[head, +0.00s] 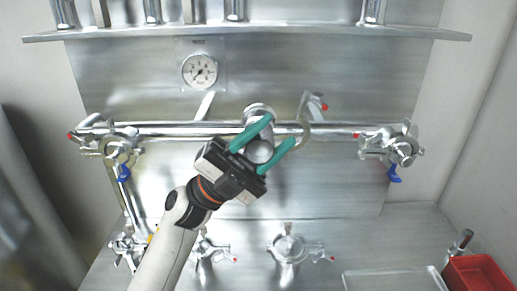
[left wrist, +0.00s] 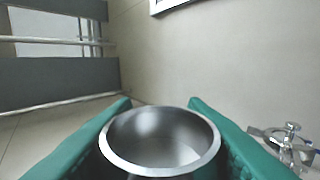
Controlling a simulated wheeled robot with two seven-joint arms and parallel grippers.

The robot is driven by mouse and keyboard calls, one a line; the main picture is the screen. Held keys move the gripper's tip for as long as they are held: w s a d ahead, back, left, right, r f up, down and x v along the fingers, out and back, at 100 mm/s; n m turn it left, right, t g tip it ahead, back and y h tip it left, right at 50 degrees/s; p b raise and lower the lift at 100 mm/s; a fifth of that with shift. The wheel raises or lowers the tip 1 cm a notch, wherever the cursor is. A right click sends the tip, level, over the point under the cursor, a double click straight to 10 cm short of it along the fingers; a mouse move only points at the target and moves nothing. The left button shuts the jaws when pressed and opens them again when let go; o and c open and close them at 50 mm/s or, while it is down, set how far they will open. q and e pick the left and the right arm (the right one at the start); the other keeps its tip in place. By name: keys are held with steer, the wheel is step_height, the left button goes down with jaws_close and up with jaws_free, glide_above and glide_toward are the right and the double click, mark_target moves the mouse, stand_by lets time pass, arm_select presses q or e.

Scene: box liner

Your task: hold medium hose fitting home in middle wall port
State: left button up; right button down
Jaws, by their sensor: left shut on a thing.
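My left gripper (head: 280,129) has green fingers shut on the medium hose fitting (head: 259,152), a round steel piece, in front of the middle wall port (head: 257,110). In the left wrist view the fitting's open round end (left wrist: 160,142) sits between both fingers. The port shows as a steel ring on the horizontal pipe, just above the fitting in the head view. The fitting overlaps the port's lower part, so I cannot tell whether their faces touch. An open clamp (head: 306,120) with a red tip hangs just right of the port. My right gripper is not in view.
Clamped side ports with blue handles stand at left (head: 118,150) and right (head: 402,150) of the pipe. A gauge (head: 199,71) is above. Below are more fittings with clamps (head: 288,247), a tray (head: 393,281) and a red bin (head: 478,274).

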arm_select(q)
steer(key=shift+w+f+b, duration=0.35)
steer(key=shift+f+b, duration=0.25)
steer(key=shift+f, duration=0.1)
steer(key=shift+w+f+b, duration=0.4)
steer(key=shift+f+b, duration=0.2)
steer(key=shift+f, duration=0.1)
steer(key=shift+w+f+b, duration=0.35)
steer(key=shift+f+b, duration=0.25)
steer(key=shift+f, duration=0.1)
steer(key=shift+w+f+b, duration=0.1)
steer(key=shift+f+b, duration=1.35)
steer(key=shift+f, duration=0.2)
steer(key=shift+f+b, duration=0.4)
steer(key=shift+f, duration=0.1)
steer(key=shift+r, duration=0.1)
